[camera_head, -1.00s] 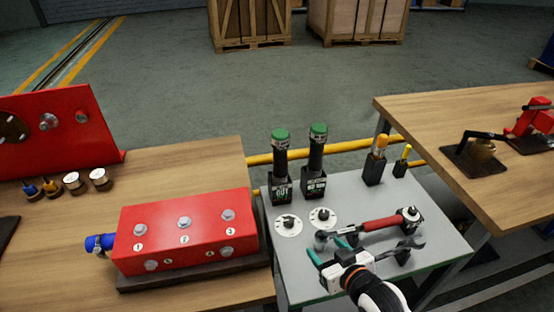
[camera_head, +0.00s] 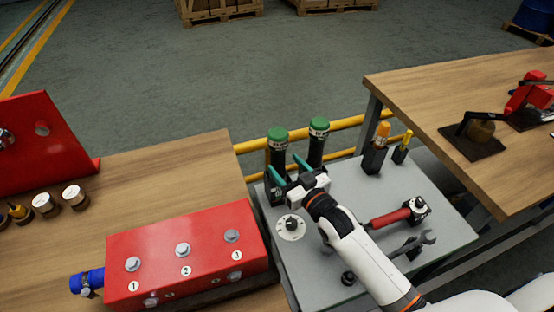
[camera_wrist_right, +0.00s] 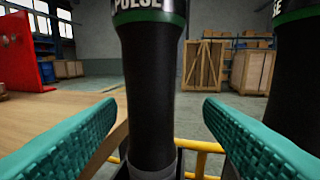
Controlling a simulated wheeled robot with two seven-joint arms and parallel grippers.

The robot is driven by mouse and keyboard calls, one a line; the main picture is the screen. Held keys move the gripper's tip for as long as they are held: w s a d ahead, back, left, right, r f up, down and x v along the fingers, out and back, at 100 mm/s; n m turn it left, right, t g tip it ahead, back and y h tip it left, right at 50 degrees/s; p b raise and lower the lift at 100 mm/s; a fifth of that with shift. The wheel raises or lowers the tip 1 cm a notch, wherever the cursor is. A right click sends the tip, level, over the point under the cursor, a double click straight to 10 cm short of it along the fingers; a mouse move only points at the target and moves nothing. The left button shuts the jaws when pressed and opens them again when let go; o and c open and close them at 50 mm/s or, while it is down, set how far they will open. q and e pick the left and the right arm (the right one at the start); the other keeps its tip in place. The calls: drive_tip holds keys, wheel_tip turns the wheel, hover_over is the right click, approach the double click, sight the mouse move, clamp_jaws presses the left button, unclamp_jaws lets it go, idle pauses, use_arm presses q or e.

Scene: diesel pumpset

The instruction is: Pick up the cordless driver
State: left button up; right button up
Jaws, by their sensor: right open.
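Two black cordless drivers with green tops stand upright in black holders at the back of the grey table: a left one (camera_head: 277,151) and a right one (camera_head: 318,138). My right gripper (camera_head: 288,167) is open, its teal fingers pointing at the left driver. In the right wrist view the left driver's black body (camera_wrist_right: 150,90) rises upright between the two open fingers, with gaps on both sides. Part of a "PULSE" label shows at its top. The right driver (camera_wrist_right: 278,80) stands just beyond the right finger. My gripper hides the left holder's lower part. My left gripper is not in view.
A dial (camera_head: 290,228) and a red-handled tool (camera_head: 390,217) lie on the grey table (camera_head: 345,185), with a wrench (camera_head: 415,243) nearby. Two yellow-handled tools (camera_head: 382,135) stand at its back right. A red block (camera_head: 185,255) is on the wooden bench at left.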

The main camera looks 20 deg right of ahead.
sight(274, 156)
drive_tip(key=shift+w+a+r+p, duration=0.15)
drive_tip(key=shift+w+a+p, duration=0.2)
drive_tip(key=shift+w, duration=0.3)
drive_tip(key=x, duration=0.3)
drive_tip(key=shift+w+a+p, duration=0.15)
drive_tip(key=shift+a+p, duration=0.1)
drive_tip(key=shift+p, duration=0.05)
drive_tip(key=shift+w+f, duration=0.25)
drive_tip(key=shift+s, duration=0.1)
drive_tip(key=shift+c, duration=0.5)
drive_tip(key=c, duration=1.2)
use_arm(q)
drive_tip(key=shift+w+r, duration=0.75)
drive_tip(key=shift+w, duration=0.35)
use_arm(e)
drive_tip(key=shift+r, duration=0.15)
clamp_jaws()
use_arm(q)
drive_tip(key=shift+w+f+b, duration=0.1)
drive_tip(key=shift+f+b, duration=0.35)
use_arm(e)
wheel_tip(274, 156, up, 18)
